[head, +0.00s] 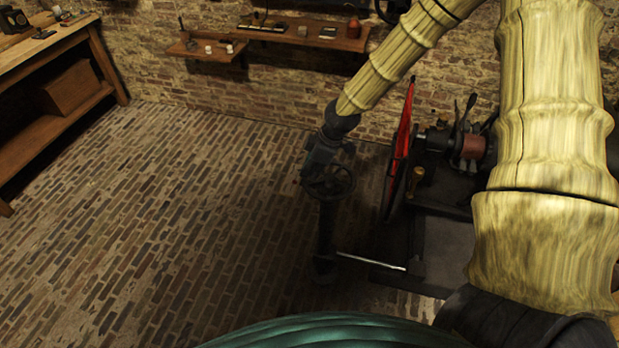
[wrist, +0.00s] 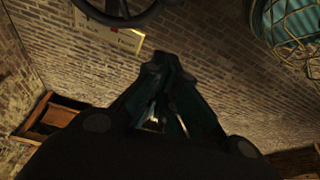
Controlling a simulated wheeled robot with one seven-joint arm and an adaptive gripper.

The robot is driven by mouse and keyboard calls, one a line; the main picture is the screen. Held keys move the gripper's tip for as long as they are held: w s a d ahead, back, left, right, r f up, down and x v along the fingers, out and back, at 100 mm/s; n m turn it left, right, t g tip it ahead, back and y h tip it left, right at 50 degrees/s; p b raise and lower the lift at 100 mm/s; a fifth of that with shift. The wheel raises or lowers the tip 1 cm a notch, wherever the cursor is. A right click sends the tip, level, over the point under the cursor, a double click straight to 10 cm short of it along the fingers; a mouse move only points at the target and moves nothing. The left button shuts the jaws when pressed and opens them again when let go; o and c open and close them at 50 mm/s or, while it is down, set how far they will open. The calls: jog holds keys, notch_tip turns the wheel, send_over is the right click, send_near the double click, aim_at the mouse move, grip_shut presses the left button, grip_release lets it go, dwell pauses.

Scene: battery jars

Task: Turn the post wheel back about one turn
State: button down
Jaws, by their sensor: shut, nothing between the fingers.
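The post wheel (head: 330,182) is a dark spoked handwheel on an upright dark post (head: 327,235) in the middle of the head view. My gripper (head: 318,165) is dark and hangs at the end of my arm, close over the wheel in that view. Whether it touches the rim cannot be told. In the wrist view my gripper (wrist: 172,62) has its fingers together with nothing between them. A dark curved rim with spokes, seemingly the post wheel (wrist: 118,14), shows at that view's top edge, apart from the fingertips in the picture.
A machine with a red disc (head: 402,135) stands right of the post. A pale rod (head: 371,261) juts near the post's foot. A wooden bench (head: 50,45) is at far left, and wall shelves (head: 310,40) are behind. The brick floor (head: 170,210) at left is clear.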

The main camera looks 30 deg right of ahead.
jog(key=b+v, duration=0.1)
jog(key=v, duration=0.5)
jog(key=shift+d, duration=0.2)
jog(key=shift+w, duration=0.1)
jog(key=s+a+f+m+g, duration=0.1)
jog(key=s+a+f+m, duration=0.3)
jog(key=s+f, duration=0.45)
jog(key=s+a+f+m, duration=0.2)
jog(key=s+a+f, duration=0.45)
jog(key=f, duration=0.25)
jog(key=s+f+m+h, duration=0.1)
jog(key=s+f, duration=0.2)
jog(key=s, duration=0.3)
jog(key=s+f+m+h, duration=0.1)
jog(key=s+f+m, duration=0.1)
jog(key=s, duration=0.4)
jog(key=s+f+m+g+h, duration=0.1)
jog(key=s+f+m, duration=0.1)
jog(key=s+f, duration=0.2)
jog(key=s, duration=0.3)
jog(key=shift+f, duration=0.15)
